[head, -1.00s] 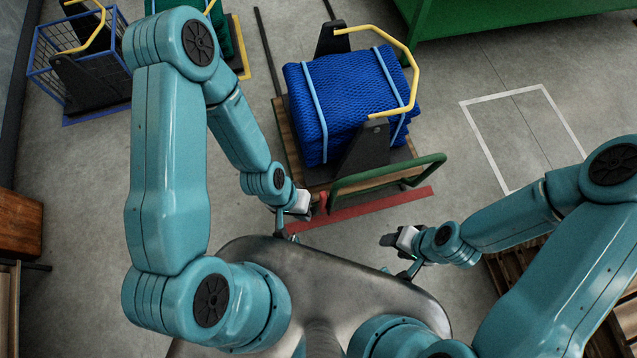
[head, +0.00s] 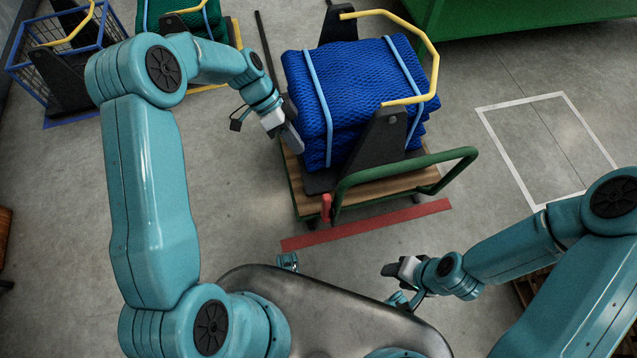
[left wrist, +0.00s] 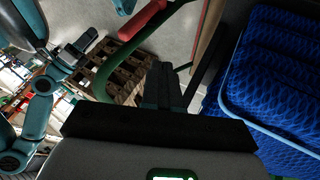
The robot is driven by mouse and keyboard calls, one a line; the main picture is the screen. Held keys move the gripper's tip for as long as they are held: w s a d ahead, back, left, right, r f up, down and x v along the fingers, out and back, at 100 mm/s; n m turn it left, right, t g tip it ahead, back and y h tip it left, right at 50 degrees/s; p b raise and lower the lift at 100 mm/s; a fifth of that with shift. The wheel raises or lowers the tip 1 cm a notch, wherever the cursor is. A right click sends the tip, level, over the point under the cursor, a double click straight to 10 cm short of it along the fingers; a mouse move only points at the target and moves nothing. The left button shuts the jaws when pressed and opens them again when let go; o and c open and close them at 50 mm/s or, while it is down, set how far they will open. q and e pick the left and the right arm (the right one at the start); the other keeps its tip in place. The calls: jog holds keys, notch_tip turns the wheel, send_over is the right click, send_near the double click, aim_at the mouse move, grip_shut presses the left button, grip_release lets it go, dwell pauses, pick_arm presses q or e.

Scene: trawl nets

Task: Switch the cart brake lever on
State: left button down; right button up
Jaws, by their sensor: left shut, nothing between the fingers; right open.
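The cart (head: 300,194) has a wooden deck, a green push handle (head: 400,168) and a stack of blue net (head: 340,95) strapped on top. The red brake lever (head: 326,208) stands short and roughly upright at the cart's near left corner, beside the handle's foot. My left gripper (head: 293,140) is shut and empty, beside the net stack at the cart's left side, apart from the lever. Its fingers show in the left wrist view (left wrist: 163,85). A red bar (left wrist: 143,20) shows there too; I cannot tell whether it is the lever. My right gripper (head: 388,270) is open and empty, away from the cart.
A red floor strip (head: 365,227) lies before the cart. Black uprights (head: 378,140) with yellow rails (head: 428,55) flank the net. A blue wire cage cart (head: 50,75) stands far left. A white-outlined floor area (head: 545,145) at right is empty.

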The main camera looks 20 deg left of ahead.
aim_at(326, 208)
pick_arm(q)
jog(key=s+d+f+b, duration=0.2)
jog(key=s+d+f, duration=0.3)
jog(key=d+f, duration=0.3)
dwell(0.7)
